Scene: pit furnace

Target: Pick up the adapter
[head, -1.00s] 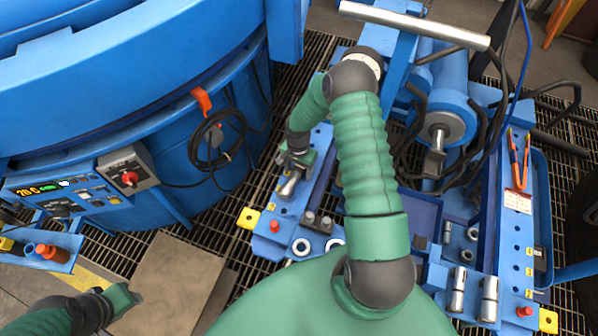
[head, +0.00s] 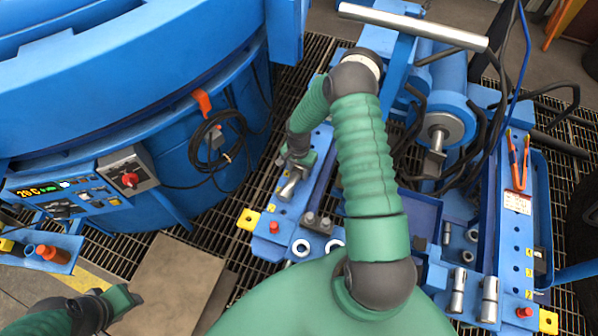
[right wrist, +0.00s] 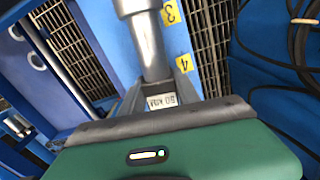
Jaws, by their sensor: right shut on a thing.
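The adapter, a grey metal cylinder (head: 289,187), is held by my right gripper (head: 296,169) above the left blue rail of the machine. In the right wrist view the adapter (right wrist: 148,45) extends away from the gripper (right wrist: 158,88), whose dark fingers stand on either side of its near end. A small printed label shows there. I cannot tell whether the adapter still touches the rail. My left gripper (head: 130,297) is at the lower left, away from the adapter, and its jaw opening is unclear.
A blue furnace (head: 130,80) with a control panel (head: 70,195) stands at the left. The left rail (head: 270,222) carries metal fittings. Other cylinders (head: 457,290) stand at the right. Black cables (head: 210,140) hang on the furnace side. Floor grating (head: 150,248) lies between.

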